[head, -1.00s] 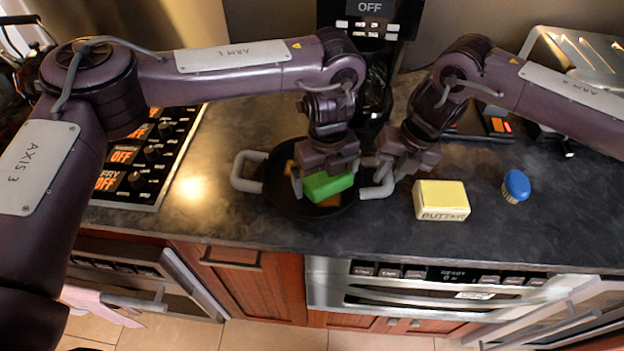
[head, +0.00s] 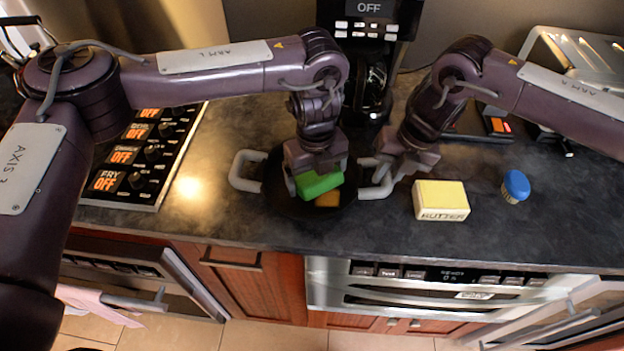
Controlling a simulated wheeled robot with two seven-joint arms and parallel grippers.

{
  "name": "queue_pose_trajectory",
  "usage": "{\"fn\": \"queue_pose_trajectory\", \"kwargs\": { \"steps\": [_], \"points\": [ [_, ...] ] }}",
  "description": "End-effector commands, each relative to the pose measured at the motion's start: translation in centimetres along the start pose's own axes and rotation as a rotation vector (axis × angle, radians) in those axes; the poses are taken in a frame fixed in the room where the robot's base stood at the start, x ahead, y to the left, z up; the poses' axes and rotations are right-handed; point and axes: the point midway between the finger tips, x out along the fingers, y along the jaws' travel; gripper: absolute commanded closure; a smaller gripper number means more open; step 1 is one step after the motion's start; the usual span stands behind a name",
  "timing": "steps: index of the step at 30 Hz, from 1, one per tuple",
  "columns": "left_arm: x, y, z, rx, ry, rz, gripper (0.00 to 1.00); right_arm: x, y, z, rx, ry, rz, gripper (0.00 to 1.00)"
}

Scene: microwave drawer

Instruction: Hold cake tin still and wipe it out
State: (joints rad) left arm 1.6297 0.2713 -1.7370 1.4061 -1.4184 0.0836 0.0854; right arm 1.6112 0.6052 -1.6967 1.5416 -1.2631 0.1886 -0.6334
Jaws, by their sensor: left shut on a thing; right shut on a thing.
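The cake tin (head: 300,208) is a dark round pan with two pale grey loop handles, lying flat on the counter. I cannot tell whether the sponge touches the tin's bottom. An orange-brown patch (head: 328,200) shows in the tin beside the sponge. My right gripper (head: 378,176) is shut on the tin's right handle (head: 377,190). My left gripper and arm hide the far part of the tin.
A yellow butter block (head: 441,200) and a blue-topped brush (head: 515,187) lie on the counter at the right. A coffee maker (head: 370,60) stands behind the tin. A stove control panel (head: 140,160) is at the left. The counter's front edge is close to the tin.

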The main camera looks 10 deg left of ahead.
Motion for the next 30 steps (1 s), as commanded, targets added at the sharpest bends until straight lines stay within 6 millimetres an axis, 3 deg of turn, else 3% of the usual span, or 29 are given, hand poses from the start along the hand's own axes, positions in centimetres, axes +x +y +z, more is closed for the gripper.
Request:
{"fn": "queue_pose_trajectory", "kwargs": {
  "steps": [1,6,7,9,30],
  "points": [
    [0.7,0.9,0.3,-0.006,-0.002,0.023,0.73,0.1,-0.4,-0.1,0.003,0.004,-0.008,1.0],
    [0.8,1.1,0.4,-0.008,-0.003,0.027,0.74,0.1,-0.5,-0.1,0.004,0.004,-0.01,1.0],
    [0.8,1.1,0.4,-0.008,-0.003,0.027,0.1,0.1,-0.5,-0.1,0.004,0.004,-0.011,1.0],
    [0.8,1.1,0.4,-0.009,-0.002,0.027,0.03,0.1,-0.6,-0.1,0.005,0.005,-0.012,1.0],
    [-0.5,0.8,0.3,-0.007,-0.002,0.02,0.0,0.2,-0.6,0.0,0.007,0.002,-0.012,1.0]
  ]
}}
